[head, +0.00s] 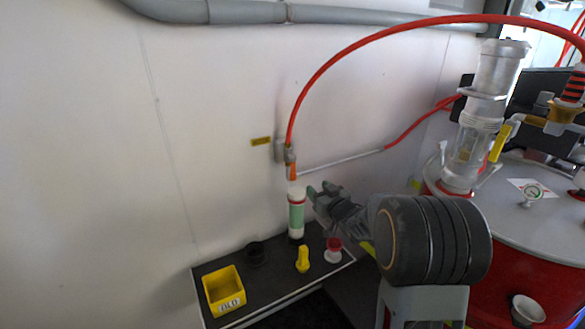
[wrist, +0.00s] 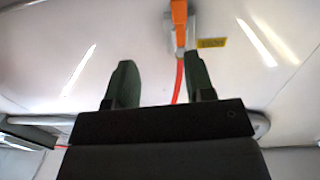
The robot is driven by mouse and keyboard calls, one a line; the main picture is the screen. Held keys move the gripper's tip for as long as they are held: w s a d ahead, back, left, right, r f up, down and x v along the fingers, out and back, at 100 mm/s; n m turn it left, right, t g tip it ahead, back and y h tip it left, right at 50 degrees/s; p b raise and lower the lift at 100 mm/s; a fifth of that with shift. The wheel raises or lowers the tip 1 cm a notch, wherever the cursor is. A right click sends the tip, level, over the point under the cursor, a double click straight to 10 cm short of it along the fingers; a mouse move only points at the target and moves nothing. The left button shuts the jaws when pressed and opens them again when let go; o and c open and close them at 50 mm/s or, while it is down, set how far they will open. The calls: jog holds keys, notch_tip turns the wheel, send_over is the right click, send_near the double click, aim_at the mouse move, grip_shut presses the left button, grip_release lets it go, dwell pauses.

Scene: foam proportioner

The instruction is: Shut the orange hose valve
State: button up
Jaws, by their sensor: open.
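The orange hose valve handle (head: 293,172) hangs down from a small metal fitting (head: 289,153) on the white wall, in line with the red hose (head: 330,62) that rises from it. In the wrist view the orange handle (wrist: 179,14) is at the top edge, beyond and between my fingers, nearer the right one; that view looks upside down. My gripper (head: 321,190) is open and empty, just right of and slightly below the handle in the head view. It also shows in the wrist view (wrist: 159,75). No contact with the handle is visible.
A white and green cylinder (head: 296,213) stands right below the valve on a black shelf (head: 285,285). The shelf also holds a yellow bin (head: 223,290), a black cup (head: 255,253), a yellow piece (head: 302,260) and a red-and-white piece (head: 333,250). A red tank (head: 510,260) stands right.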

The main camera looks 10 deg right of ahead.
aim_at(294, 173)
jog(key=shift+y, duration=0.5)
jog(key=x, duration=0.5)
jog(key=a+x, duration=0.1)
jog(key=x, duration=0.3)
jog(key=a+x, duration=0.1)
jog(key=x, duration=0.4)
jog(key=shift+r+p, duration=0.35)
jog(key=shift+p, duration=0.05)
